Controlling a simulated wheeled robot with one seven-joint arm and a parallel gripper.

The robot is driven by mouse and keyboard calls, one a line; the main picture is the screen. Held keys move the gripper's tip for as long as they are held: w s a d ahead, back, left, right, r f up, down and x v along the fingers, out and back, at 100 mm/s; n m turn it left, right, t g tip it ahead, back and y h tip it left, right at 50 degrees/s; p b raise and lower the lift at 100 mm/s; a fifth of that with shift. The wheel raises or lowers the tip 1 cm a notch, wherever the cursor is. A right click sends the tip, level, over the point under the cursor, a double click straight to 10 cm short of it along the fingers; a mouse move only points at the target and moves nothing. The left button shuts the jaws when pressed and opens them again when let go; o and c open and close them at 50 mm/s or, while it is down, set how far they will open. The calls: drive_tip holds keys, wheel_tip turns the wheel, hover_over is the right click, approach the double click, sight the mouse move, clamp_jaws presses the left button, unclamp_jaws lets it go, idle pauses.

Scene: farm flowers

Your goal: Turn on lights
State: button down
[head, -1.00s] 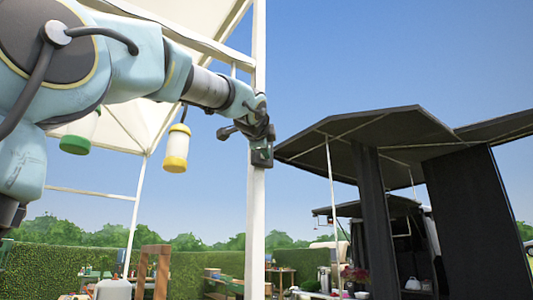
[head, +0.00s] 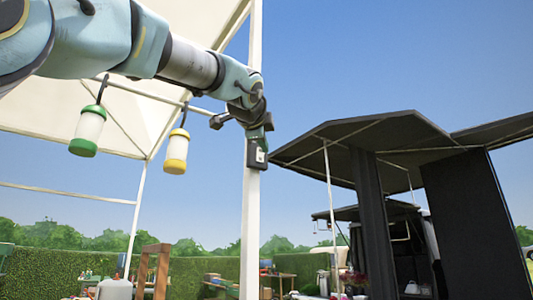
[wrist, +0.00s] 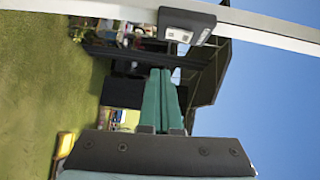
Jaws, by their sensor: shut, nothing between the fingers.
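A dark switch box (head: 257,153) with a small pale panel is fixed to the white tent pole (head: 253,210). In the wrist view the switch box (wrist: 187,25) sits on the pole beyond my fingertips. My gripper (head: 267,122) is just above the box in the head view. Its teal fingers are together and empty in the wrist view (wrist: 161,72), with a visible gap to the box. A green-capped lantern (head: 88,132) and a yellow-capped lantern (head: 176,152) hang from the tent bar. I cannot tell whether they are lit.
My arm passes close to the hanging lanterns under the white canopy (head: 60,110). A black awning (head: 375,140) with dark panels stands to the right. A hedge (head: 50,270) and tables with goods are low in the background.

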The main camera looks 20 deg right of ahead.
drive_tip(key=v, duration=0.3)
drive_tip(key=shift+s+a+f+b, duration=0.2)
drive_tip(key=shift+s+f+b, duration=0.05)
drive_tip(key=shift+s+b, duration=0.05)
idle(0.3)
drive_tip(key=w+a+f+n+g+y+p, duration=0.1)
drive_tip(key=w+f+n+y, duration=0.1)
drive_tip(key=w+f, duration=0.45)
drive_tip(key=w+a+f+n+g+y+p, duration=0.1)
drive_tip(key=w+f+n+y, duration=0.15)
drive_tip(key=f, duration=0.65)
drive_tip(key=w+a+f+n+g+y+p, duration=0.1)
drive_tip(key=w+a+f+n+g, duration=0.3)
drive_tip(key=f, duration=0.7)
drive_tip(key=a+f+n+y, duration=0.25)
drive_tip(key=a+f, duration=0.35)
drive_tip(key=f, duration=0.5)
drive_tip(key=s+a+f+n+g+p, duration=0.1)
drive_tip(key=s+a+f+n, duration=0.3)
drive_tip(key=f, duration=0.4)
drive_tip(key=s+a+f+n+g+y+p, duration=0.1)
drive_tip(key=s+a+f+n+g, duration=0.2)
drive_tip(key=s+a+f, duration=0.3)
drive_tip(key=s+a+f+n+g, duration=0.3)
drive_tip(key=s+a+f+n, duration=0.2)
drive_tip(key=f, duration=0.5)
drive_tip(key=shift+s+a+y+p, duration=0.3)
drive_tip(key=shift+a+p, duration=0.1)
drive_tip(key=shift+a, duration=0.75)
